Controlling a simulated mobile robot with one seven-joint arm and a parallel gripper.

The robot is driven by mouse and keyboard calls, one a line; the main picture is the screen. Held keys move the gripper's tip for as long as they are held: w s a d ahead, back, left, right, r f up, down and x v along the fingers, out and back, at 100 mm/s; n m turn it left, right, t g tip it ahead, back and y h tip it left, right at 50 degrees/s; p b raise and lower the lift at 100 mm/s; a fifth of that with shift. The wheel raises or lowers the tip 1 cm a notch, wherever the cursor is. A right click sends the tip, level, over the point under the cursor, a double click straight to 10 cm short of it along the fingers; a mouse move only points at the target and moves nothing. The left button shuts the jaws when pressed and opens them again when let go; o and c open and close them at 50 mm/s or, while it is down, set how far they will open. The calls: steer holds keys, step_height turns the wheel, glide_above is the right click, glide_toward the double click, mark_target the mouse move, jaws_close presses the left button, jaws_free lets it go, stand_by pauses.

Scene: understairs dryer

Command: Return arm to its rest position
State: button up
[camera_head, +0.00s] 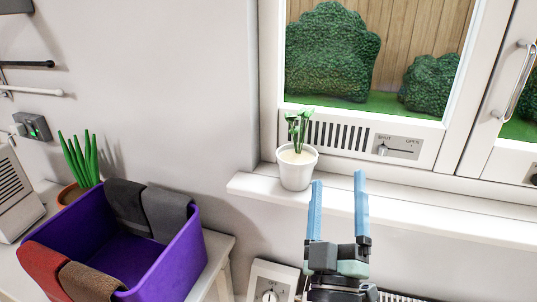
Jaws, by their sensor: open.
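My gripper (338,207) is in the lower middle of the head view, with its two blue fingers pointing up and spread apart. It is open and nothing shows between the fingers. It is in front of the white windowsill (440,213), and its left fingertip appears just right of a white plant pot (297,170). I cannot tell how far the fingers are from the sill. The lower part of my arm is outside the frame.
A purple bin (177,268) with dark, grey, red and brown cloths over its rim stands on a white table at lower left. A potted plant (78,160) stands behind it. A vent slider (400,149) is below the window. A white dial box (270,281) is low beside my gripper.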

steer(key=s+a+r+m+t+h, duration=0.1)
steer(key=s+r+m, duration=0.1)
steer(key=r, duration=0.5)
steer(key=s+a+r+m+h, duration=0.1)
steer(key=s+r+m, duration=0.15)
steer(key=r, duration=0.35)
steer(key=s+a+r+m+t+h, duration=0.1)
steer(key=a+r+m, duration=0.15)
steer(key=r, duration=0.45)
steer(key=s+a+r+n+t+y, duration=0.1)
steer(key=s+a+r+t+y, duration=0.1)
steer(key=s+a+r+y, duration=0.6)
step_height(320, 180, up, 14)
steer(key=d+h+p, duration=0.1)
steer(key=d+p, duration=0.1)
steer(key=p, duration=1)
steer(key=shift+f, duration=0.15)
